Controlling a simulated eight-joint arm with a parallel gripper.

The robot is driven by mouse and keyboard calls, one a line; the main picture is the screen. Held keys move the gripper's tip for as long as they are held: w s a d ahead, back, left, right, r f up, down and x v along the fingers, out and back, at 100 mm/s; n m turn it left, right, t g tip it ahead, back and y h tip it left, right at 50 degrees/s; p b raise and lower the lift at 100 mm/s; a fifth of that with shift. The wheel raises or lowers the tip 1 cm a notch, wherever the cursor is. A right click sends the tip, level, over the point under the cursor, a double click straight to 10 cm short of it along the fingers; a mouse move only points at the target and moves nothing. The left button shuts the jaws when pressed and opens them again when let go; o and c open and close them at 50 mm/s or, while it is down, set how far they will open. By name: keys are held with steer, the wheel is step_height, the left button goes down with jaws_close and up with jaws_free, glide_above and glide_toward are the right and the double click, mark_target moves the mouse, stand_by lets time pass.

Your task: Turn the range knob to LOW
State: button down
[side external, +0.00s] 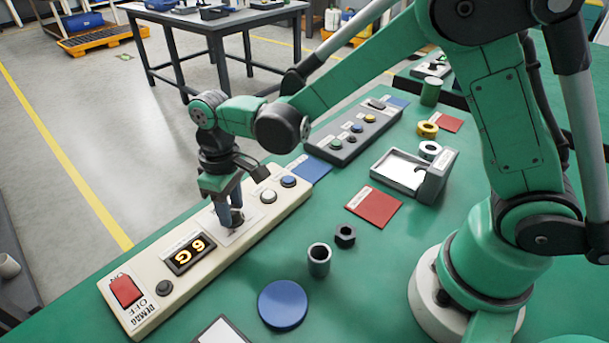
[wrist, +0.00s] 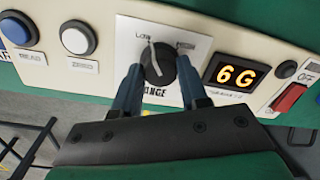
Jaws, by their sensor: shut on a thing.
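The range knob (wrist: 160,66) is black and round with a white pointer line. It sits on a white plate marked LOW, HIGH and RANGE. In the wrist view the pointer points up and slightly left, its tip close to the LOW label (wrist: 143,36). My gripper (wrist: 158,78) has one blue-grey finger on each side of the knob and is shut on it. In the side view my gripper (side external: 230,214) reaches down onto the cream panel (side external: 213,275), and its fingers partly hide the knob (side external: 237,222).
The panel's orange display (side external: 191,254) reads 6G. A white button (side external: 268,196), a blue button (side external: 289,181) and a red switch (side external: 126,291) flank the knob.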

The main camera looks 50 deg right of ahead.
mark_target(233, 207)
steer(key=shift+n, duration=0.6)
steer(key=shift+c, duration=2.3)
jaws_free()
steer(key=shift+d+r, duration=0.1)
steer(key=shift+r, duration=2.7)
steer(key=shift+d+r, duration=0.1)
steer(key=shift+r, duration=0.05)
steer(key=s+d+r+m+t, duration=0.4)
steer(key=s+d+m+t, duration=0.2)
steer(key=d, duration=0.5)
steer(key=shift+s+r+t, duration=0.2)
steer(key=shift+s+t, duration=0.5)
steer(key=shift+s, duration=0.55)
